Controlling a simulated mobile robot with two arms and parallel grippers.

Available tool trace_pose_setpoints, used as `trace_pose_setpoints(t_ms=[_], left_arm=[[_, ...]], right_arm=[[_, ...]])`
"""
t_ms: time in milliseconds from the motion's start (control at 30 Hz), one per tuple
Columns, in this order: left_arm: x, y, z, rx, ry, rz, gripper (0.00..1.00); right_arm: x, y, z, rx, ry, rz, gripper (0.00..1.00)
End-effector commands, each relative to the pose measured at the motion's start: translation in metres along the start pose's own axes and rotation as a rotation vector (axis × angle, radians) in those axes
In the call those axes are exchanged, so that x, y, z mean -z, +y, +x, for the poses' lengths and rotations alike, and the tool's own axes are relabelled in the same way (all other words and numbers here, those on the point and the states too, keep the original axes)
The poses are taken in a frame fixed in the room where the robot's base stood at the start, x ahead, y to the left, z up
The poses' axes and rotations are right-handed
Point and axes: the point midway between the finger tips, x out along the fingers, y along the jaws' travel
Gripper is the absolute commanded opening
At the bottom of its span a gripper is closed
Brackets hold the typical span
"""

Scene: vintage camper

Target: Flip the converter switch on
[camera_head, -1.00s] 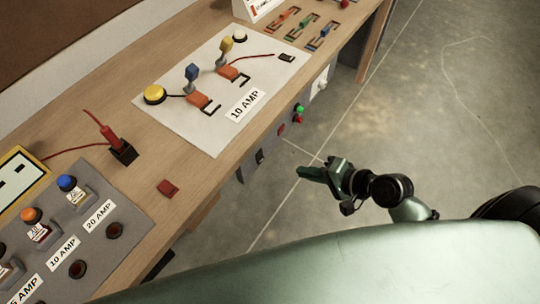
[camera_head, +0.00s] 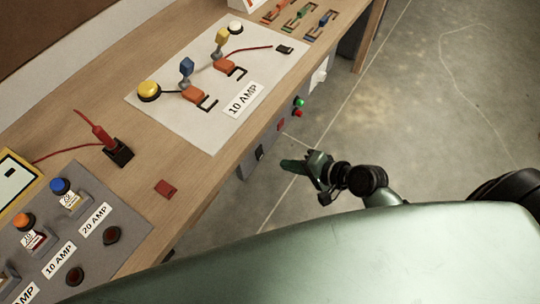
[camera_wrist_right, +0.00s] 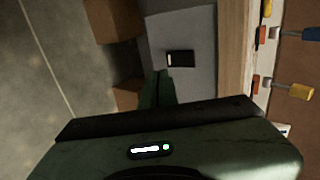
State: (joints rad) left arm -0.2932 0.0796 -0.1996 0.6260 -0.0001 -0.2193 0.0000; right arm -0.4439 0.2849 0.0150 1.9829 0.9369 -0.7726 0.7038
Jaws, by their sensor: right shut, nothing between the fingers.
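A black rocker switch (camera_head: 260,152) sits on the grey front panel below the counter edge. In the right wrist view this switch (camera_wrist_right: 180,59) is a black rectangle with a pale end on a light grey plate. No label naming the converter is readable. My right gripper (camera_head: 290,165) is shut and empty, in front of the panel, to the right of the switch in the head view. In the right wrist view its green fingers (camera_wrist_right: 158,84) point towards the panel, just below and left of the switch, with no contact that I can make out. My left gripper is out of view.
Green and red buttons (camera_head: 298,107) and a white knob (camera_head: 318,78) are farther along the front panel. The wooden counter (camera_head: 190,172) above carries a white board (camera_head: 213,132) with levers, and a red rocker switch (camera_head: 165,188). Open floor lies to the right.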

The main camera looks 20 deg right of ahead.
Motion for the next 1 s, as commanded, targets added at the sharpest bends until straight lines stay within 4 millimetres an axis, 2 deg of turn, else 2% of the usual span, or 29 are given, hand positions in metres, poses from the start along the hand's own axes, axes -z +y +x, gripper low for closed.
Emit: trace_pose_setpoints(t_ms=[133, 400, 1000], left_arm=[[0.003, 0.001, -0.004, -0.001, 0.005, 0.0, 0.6], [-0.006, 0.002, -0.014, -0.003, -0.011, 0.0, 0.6], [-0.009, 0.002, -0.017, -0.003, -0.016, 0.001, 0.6]], right_arm=[[-0.001, -0.002, 0.032, 0.002, -0.002, 0.001, 0.0], [-0.001, -0.018, 0.062, 0.001, -0.001, 0.001, 0.0], [-0.001, -0.02, 0.071, 0.0, -0.001, -0.001, 0.0]])
